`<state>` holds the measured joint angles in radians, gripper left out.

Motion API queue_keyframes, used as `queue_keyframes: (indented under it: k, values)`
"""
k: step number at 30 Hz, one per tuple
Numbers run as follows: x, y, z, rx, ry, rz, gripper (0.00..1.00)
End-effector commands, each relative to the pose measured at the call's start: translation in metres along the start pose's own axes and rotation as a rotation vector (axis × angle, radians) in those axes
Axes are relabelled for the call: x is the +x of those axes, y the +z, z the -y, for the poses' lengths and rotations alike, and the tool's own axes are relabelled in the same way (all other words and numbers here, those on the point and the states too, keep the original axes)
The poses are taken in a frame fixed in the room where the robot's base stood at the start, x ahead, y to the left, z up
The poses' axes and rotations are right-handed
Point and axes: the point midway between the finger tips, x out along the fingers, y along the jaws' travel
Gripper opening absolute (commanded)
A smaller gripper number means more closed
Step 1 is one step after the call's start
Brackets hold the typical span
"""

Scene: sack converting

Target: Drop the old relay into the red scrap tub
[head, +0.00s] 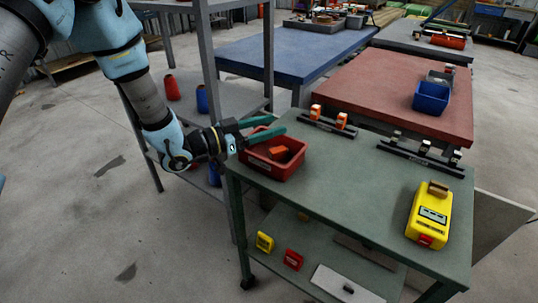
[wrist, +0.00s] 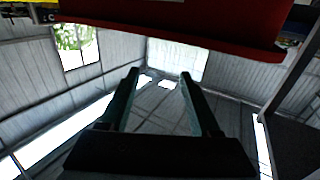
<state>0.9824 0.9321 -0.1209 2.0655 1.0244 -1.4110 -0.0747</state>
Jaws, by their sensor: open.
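The red scrap tub (head: 290,173) stands on the near left corner of the green cart top. An orange block, which looks like the old relay (head: 281,154), lies inside the tub. My gripper (head: 278,125) is open, its two teal fingers apart over the tub's far left side, with nothing between them. In the wrist view the open fingers (wrist: 160,74) are empty too. A red surface, apparently the tub (wrist: 190,25), fills the top of that view. The relay does not show there.
Two orange relays (head: 315,111) sit on a dark rail on the green cart (head: 350,180). Another rail (head: 420,158) holds several dark pieces. A yellow meter (head: 429,213) stands at the right. A grey shelf post (head: 208,60) rises close to my arm. The cart's middle is clear.

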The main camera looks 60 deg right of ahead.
Motion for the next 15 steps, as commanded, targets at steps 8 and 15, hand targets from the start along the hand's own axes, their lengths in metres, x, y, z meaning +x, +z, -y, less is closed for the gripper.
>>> queue_keyframes:
  k: [8, 15]
  values:
    - [-0.054, 0.003, 0.002, 0.001, -0.006, 0.0, 0.64]
    - [-0.09, 0.002, 0.001, 0.0, -0.003, 0.0, 0.64]
